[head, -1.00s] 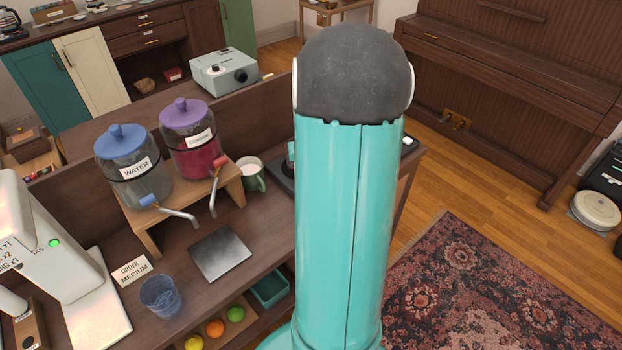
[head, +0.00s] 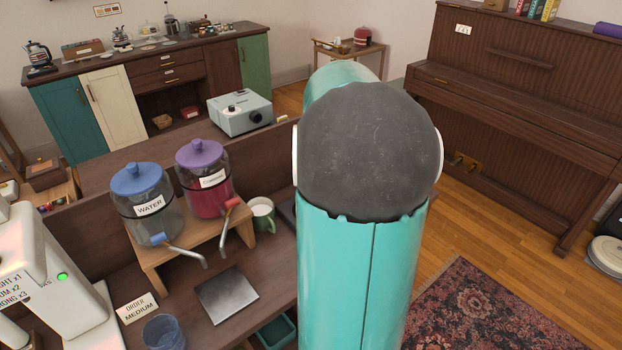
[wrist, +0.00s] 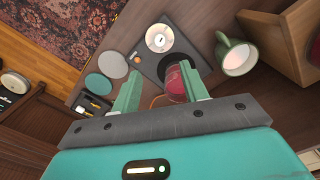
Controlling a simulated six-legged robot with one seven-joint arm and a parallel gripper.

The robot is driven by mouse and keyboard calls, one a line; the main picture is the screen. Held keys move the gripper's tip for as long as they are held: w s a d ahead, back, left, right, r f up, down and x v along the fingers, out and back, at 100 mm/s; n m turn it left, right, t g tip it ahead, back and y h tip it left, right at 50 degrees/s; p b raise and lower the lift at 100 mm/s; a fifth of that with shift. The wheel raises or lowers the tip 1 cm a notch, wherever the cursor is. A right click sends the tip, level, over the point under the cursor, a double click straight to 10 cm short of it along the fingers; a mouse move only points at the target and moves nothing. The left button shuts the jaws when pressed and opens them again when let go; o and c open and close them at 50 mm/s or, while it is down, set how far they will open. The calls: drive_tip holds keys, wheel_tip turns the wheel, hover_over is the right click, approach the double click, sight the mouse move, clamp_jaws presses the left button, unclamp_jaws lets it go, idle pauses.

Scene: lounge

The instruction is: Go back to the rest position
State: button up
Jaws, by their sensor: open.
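In the wrist view my gripper (wrist: 160,88) is open, its two green fingers spread apart. It points down toward a dark table surface. A red object (wrist: 175,84) shows beside the right finger, partly hidden by it; I cannot tell whether they touch, and it does not look gripped. In the head view my teal arm with its dark round joint rises at the centre right and hides part of the counter. My gripper is out of sight there.
A green mug (wrist: 235,56) and a dark device with a round dial (wrist: 160,38) lie near my gripper. The head view shows a water dispenser (head: 149,205), a purple-lidded dispenser (head: 204,180), a grey plate (head: 227,294), a projector (head: 240,112) and a piano (head: 520,100).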

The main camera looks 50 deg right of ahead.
drive_tip(key=w+a+r+n+t+h, duration=0.1)
drive_tip(key=a+r+n+t, duration=0.15)
drive_tip(key=a, duration=1.15)
drive_tip(key=a+r+n+t, duration=0.1)
drive_tip(key=a+r+n, duration=0.3)
drive_tip(key=a, duration=1)
drive_tip(key=s+a+n+t+y, duration=0.1)
drive_tip(key=s+a, duration=0.3)
drive_tip(key=a, duration=0.4)
drive_tip(key=shift+s+a+f+n+t, duration=0.25)
drive_tip(key=shift+n+t, duration=0.3)
drive_tip(key=shift+n, duration=0.3)
